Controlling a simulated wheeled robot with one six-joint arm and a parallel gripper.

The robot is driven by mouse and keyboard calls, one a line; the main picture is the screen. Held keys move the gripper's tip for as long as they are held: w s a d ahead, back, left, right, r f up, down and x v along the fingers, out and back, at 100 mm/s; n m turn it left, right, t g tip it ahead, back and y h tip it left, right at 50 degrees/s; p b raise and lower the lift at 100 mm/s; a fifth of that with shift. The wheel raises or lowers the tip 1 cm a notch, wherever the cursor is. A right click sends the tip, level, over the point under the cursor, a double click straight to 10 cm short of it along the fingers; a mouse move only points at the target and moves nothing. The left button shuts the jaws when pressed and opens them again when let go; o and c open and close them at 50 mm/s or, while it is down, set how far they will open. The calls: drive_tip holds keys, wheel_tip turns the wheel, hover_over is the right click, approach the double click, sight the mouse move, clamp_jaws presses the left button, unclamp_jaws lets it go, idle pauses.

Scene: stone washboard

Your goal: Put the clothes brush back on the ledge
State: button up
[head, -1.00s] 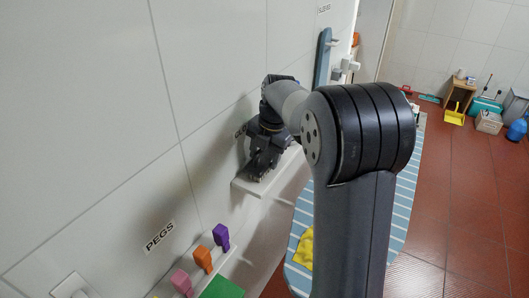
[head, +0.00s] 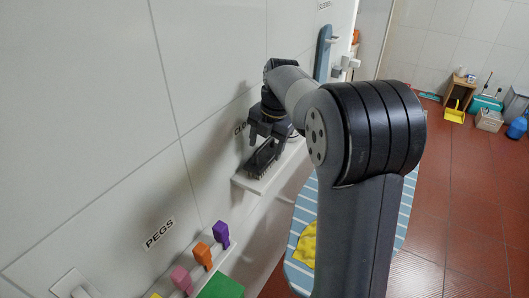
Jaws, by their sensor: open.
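The clothes brush (head: 262,160), dark with bristles, lies on the white ledge (head: 250,185) on the tiled wall, in the middle of the head view. My gripper (head: 266,140) is just above the brush, pointing down, with its fingers open and apart from each other. Whether a finger still touches the brush I cannot tell. Part of the ledge's far end is hidden behind my arm.
Below the ledge, a lower shelf holds purple (head: 221,234), orange (head: 203,256) and pink (head: 181,279) pegs by a "PEGS" label (head: 159,233). A striped ironing board (head: 300,225) with a yellow cloth (head: 306,246) stands right. A blue board (head: 323,55) hangs farther along the wall.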

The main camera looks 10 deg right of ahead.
sight(271, 159)
wheel_tip(271, 159, up, 9)
drive_tip(key=s+d, duration=0.1)
drive_tip(key=shift+s+d, duration=0.1)
idle(0.3)
